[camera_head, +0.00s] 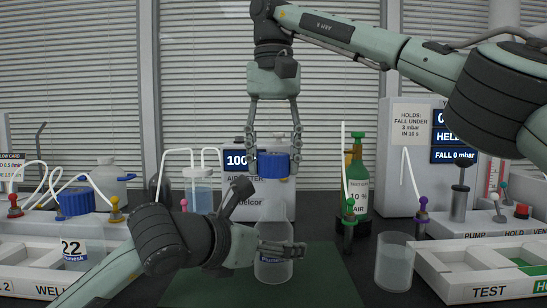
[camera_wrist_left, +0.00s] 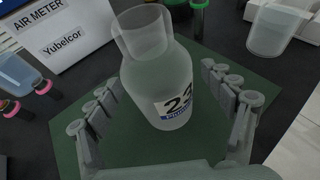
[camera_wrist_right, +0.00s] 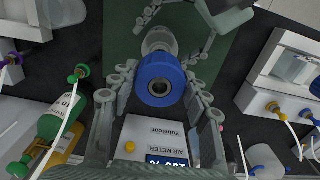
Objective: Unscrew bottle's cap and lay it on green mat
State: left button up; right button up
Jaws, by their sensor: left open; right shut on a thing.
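The clear bottle (camera_head: 270,272) stands upright and uncapped on the green mat (camera_head: 330,288). Its label and open neck show in the left wrist view (camera_wrist_left: 155,75). The blue cap (camera_head: 268,166) is held above the bottle, apart from its neck, by my right gripper (camera_head: 274,160), which is shut on it. In the right wrist view the cap (camera_wrist_right: 160,80) sits between the fingers. My left gripper (camera_head: 285,250) is open, with its fingers on both sides of the bottle and gaps visible in the left wrist view. Its arm covers the mat's left part.
A beaker (camera_head: 394,262) stands right of the mat, beside a white tray marked TEST (camera_head: 480,290). The air meter (camera_head: 240,200) is behind the bottle. A green gas bottle (camera_head: 357,175) stands behind right. Another blue-capped bottle (camera_head: 77,235) is at left. The mat's right front is clear.

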pick_arm(q)
jog(key=v, duration=1.2)
jog(key=shift+s+a+f, duration=0.1)
jog(key=shift+f, duration=0.05)
pick_arm(e)
jog(key=shift+s, duration=0.1)
